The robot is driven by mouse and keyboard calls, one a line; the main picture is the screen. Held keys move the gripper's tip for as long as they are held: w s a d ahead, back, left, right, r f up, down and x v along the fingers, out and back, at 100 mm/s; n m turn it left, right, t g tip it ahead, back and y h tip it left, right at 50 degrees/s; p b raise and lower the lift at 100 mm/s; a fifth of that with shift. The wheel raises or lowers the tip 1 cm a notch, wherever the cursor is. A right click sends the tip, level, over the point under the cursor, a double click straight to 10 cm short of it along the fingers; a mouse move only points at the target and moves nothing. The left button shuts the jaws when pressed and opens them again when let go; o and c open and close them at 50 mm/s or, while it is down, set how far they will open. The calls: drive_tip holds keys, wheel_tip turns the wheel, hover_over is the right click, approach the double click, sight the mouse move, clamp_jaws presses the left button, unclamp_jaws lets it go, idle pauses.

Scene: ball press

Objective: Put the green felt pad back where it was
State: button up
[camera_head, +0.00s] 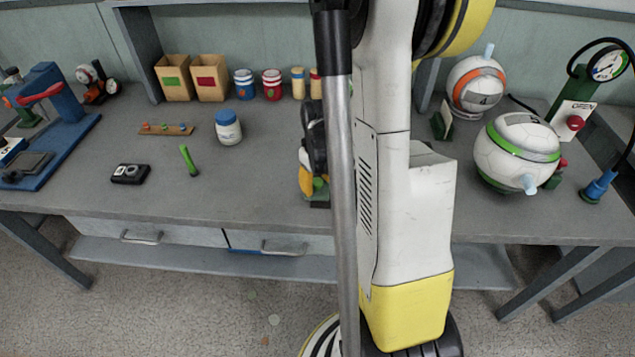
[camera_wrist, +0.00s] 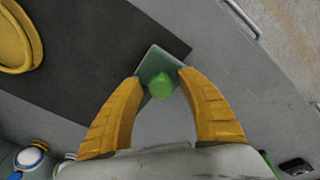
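The green pad (camera_wrist: 157,64) is a flat teal-green square with a bright green round knob (camera_wrist: 160,86) on top. Its dark edge (camera_head: 319,204) shows low beside my arm in the head view, near the table's front. My gripper (camera_wrist: 160,79) is over it, with one yellow finger on each side of the knob. The pad appears to lie at the edge of a dark patch (camera_wrist: 95,45).
Two balls (camera_head: 516,152) (camera_head: 477,84) are at the right. The table's middle left is mostly clear.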

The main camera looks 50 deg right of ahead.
sight(319, 194)
wheel_tip(319, 194, up, 12)
drive_tip(key=s+a+p, duration=0.1)
drive_tip(key=s+p, duration=0.1)
drive_tip(key=p, duration=0.4)
drive_tip(key=s+a+r+t, duration=0.1)
drive_tip(key=a+r, duration=0.3)
drive_tip(key=a, duration=0.4)
drive_tip(key=s+a+r+t, duration=0.1)
drive_tip(key=a+r, duration=0.3)
drive_tip(key=a, duration=0.4)
drive_tip(key=s+a+r+n+t+y, duration=0.1)
drive_tip(key=a+r+t, duration=0.2)
drive_tip(key=a, duration=0.5)
drive_tip(key=shift+s+a+r+t+b, duration=0.25)
drive_tip(key=shift+s+r+t+b, duration=0.05)
drive_tip(key=shift+r, duration=0.5)
